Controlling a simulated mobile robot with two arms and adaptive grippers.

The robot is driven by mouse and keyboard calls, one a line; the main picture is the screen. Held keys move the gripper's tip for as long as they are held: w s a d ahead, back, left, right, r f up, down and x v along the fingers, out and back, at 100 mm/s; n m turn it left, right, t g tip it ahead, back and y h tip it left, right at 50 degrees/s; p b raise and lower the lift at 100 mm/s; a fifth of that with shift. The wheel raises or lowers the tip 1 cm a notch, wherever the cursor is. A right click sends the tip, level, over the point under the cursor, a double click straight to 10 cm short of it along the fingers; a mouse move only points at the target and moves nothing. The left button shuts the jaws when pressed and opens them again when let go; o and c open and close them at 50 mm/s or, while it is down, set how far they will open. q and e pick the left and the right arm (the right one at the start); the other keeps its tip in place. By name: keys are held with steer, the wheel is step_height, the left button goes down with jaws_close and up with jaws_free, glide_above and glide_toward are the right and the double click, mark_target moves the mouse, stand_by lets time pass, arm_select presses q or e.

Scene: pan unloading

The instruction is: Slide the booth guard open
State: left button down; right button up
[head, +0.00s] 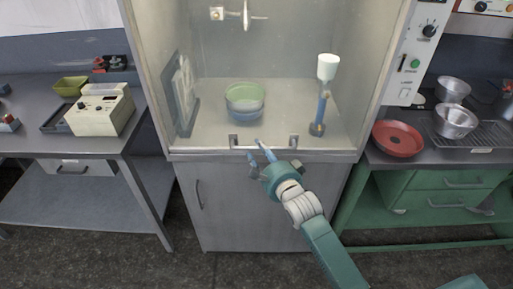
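The booth guard (205,118) is a clear pane across the front of the grey fume booth. It is down, with its lower edge close to the booth's sill. A metal bar handle (293,141) on two posts sits low on the pane. My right gripper (254,149) is at the middle of this handle, with its two blue fingers spread apart. I cannot tell whether a finger touches the bar. My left gripper is out of view.
Behind the guard are stacked bowls (245,100) and a stand with a white cup (327,67). A left bench holds a cream device (100,110). A right bench holds a red pan (398,139) and metal pots (455,122). A cabinet door (235,205) is below the booth.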

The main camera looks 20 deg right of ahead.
steer(key=shift+x, duration=1.1)
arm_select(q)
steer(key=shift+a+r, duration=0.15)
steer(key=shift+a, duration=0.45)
arm_select(e)
jaws_close()
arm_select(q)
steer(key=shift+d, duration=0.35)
